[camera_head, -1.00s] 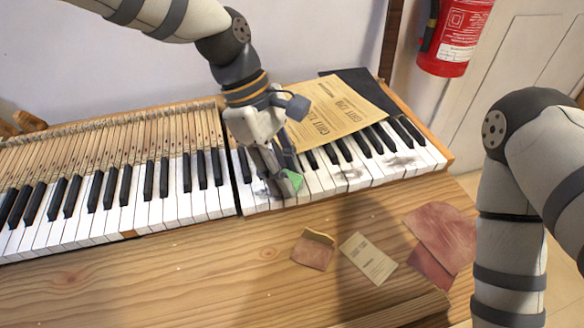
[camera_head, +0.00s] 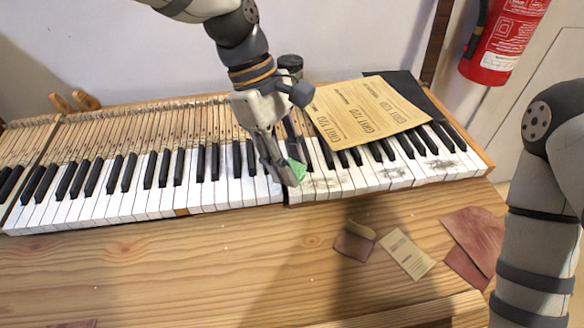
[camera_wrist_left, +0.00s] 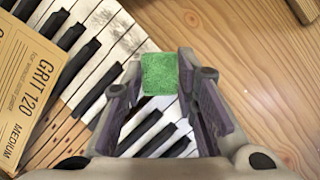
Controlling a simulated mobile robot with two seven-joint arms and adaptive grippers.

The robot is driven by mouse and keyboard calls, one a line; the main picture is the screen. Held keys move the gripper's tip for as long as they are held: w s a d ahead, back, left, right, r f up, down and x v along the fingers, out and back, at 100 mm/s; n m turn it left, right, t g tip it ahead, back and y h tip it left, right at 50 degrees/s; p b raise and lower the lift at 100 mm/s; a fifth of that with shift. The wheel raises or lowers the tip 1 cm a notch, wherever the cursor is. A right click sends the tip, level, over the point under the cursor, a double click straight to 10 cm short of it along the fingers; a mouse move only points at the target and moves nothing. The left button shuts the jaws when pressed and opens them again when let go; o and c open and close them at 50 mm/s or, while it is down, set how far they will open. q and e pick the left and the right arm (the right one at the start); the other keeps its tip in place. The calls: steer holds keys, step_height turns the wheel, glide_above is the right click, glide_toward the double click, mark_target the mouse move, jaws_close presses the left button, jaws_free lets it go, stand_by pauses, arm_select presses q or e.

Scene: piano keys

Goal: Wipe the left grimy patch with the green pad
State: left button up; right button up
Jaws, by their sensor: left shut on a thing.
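My left gripper (camera_head: 288,172) is shut on the green pad (camera_head: 298,171), low over the keys beside the keyboard's dark dividing gap. The pad also shows between its fingers in the left wrist view (camera_wrist_left: 160,74). The left grimy patch (camera_head: 326,184) is a faint grey smudge on white keys, just right of the pad in the head view. I cannot tell whether the pad touches the keys. Darker grimy patches lie further right, a middle one (camera_head: 395,173) and a right one (camera_head: 440,164). My right gripper is out of view.
A GRIT 120 sandpaper sheet (camera_head: 365,112) lies across the black keys. Exposed key sticks (camera_head: 150,125) are at the back left. Sandpaper pieces (camera_head: 407,254) and reddish sheets (camera_head: 470,240) lie on the wooden bench front (camera_head: 200,260), which has clear room at left.

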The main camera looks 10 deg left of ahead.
arm_select(q)
steer(key=shift+d+r, duration=0.15)
steer(key=shift+r, duration=2.7)
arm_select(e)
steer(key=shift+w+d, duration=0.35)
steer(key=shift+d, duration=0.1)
